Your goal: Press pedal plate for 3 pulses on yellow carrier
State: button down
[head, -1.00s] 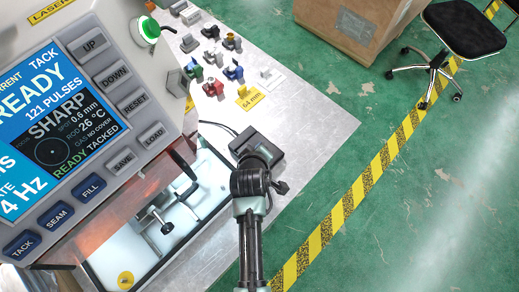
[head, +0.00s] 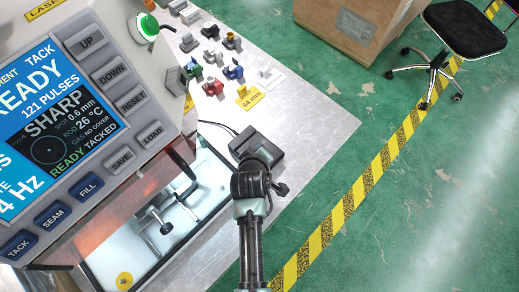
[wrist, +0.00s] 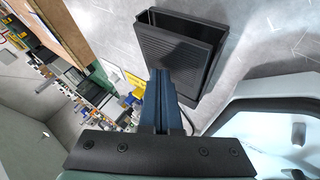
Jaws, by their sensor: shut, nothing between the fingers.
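The pedal plate (wrist: 178,55) is a black ribbed plate in a black housing, large at the top centre of the wrist view. In the head view the black pedal unit (head: 268,153) sits on the bench, partly hidden behind my arm. My gripper (wrist: 160,72) is shut and empty. Its dark blue fingers overlap the plate's lower left part in the wrist view; I cannot tell whether they touch it. In the head view the fingers are hidden by my wrist.
The machine's screen (head: 50,120) reads READY, TACK, 121 PULSES and 4 Hz. A lit chamber (head: 165,225) with a clamp lies left of my arm. A yellow 64 mm label (head: 250,98) stands behind the pedal. The bench right of the pedal is bare.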

jog(key=shift+s+f, duration=0.2)
jog(key=shift+f, duration=0.4)
dwell(0.4)
jog(key=shift+r, duration=0.1)
jog(key=shift+w+r+p, duration=0.15)
jog(key=shift+r+p, duration=0.65)
jog(key=shift+r, duration=0.2)
jog(key=shift+r, duration=0.1)
jog(key=r+p, duration=0.4)
jog(key=r, duration=0.1)
jog(key=shift+w+a+p, duration=0.2)
jog(key=shift+w+p, duration=0.05)
jog(key=shift+p, duration=0.1)
dwell(1.9)
